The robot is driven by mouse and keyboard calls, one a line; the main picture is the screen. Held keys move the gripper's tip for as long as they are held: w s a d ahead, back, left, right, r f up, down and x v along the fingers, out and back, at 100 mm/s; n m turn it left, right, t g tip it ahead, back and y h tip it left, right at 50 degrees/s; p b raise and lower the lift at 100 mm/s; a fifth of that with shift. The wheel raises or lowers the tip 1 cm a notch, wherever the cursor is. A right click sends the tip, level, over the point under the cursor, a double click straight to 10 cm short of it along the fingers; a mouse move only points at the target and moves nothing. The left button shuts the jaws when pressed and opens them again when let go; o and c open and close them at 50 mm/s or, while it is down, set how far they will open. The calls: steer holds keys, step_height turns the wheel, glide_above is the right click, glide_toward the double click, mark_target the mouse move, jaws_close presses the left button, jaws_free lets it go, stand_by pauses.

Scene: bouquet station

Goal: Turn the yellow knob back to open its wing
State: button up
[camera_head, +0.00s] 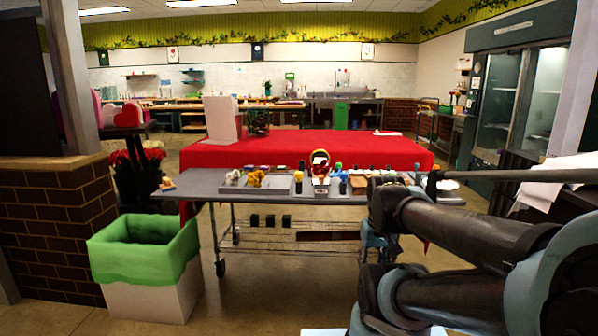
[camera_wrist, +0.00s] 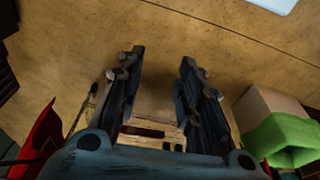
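Several small items with yellow parts stand on the grey steel cart (camera_head: 200,187) in the head view. I cannot tell which is the yellow knob, and no wing can be made out at this size. In the wrist view my gripper (camera_wrist: 161,58) has its two fingers spread apart with nothing between them. Bare floor lies beyond them. In the head view my arm covers the right end of the cart; the gripper is not clear there.
A bin with a green liner (camera_head: 145,252) stands left of the cart; its liner also shows at right in the wrist view (camera_wrist: 280,137). A table with a red cloth (camera_head: 275,149) stands behind the cart. A brick half-wall (camera_head: 60,222) is at left. Floor in front is open.

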steer(key=o, duration=0.3)
step_height(320, 180, up, 35)
steer(key=m+g, duration=0.2)
steer(key=m, duration=0.8)
glide_above(299, 177)
steer(key=w, duration=0.2)
step_height(299, 177, down, 17)
steer(key=shift+s+r, duration=0.1)
steer(key=shift+s, duration=0.05)
steer(key=shift+c, duration=0.2)
steer(key=shift+a, duration=0.1)
steer(key=c, duration=1)
